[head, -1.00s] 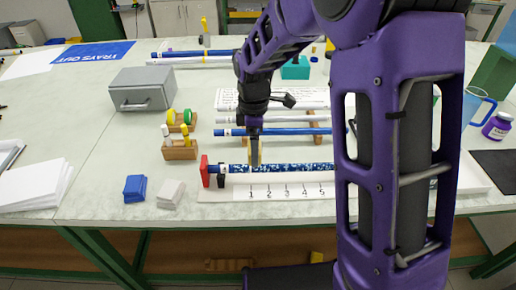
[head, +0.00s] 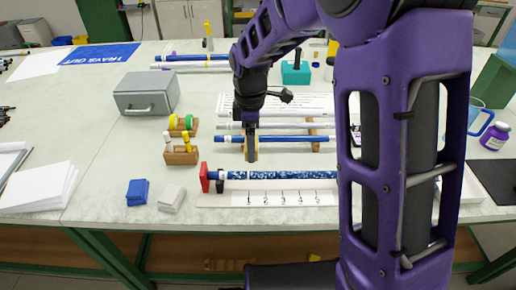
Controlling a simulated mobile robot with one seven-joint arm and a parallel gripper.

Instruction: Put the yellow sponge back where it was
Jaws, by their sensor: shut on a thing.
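My gripper (head: 251,158) is shut, fingers pointing down, just behind the speckled blue rod. A narrow yellow-tan edge, seemingly the yellow sponge (head: 256,149), shows between the fingers; most of it is hidden by them. The speckled blue rod (head: 290,175) lies along a white numbered scale board (head: 222,200), with its left end at a red stop (head: 204,177). I cannot tell how high the sponge is above the table.
A blue block (head: 137,191) and a pale block (head: 171,196) lie front left. A wooden holder (head: 181,158) and grey box (head: 146,91) stand behind them. A plain blue rod (head: 285,139) rests behind my gripper.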

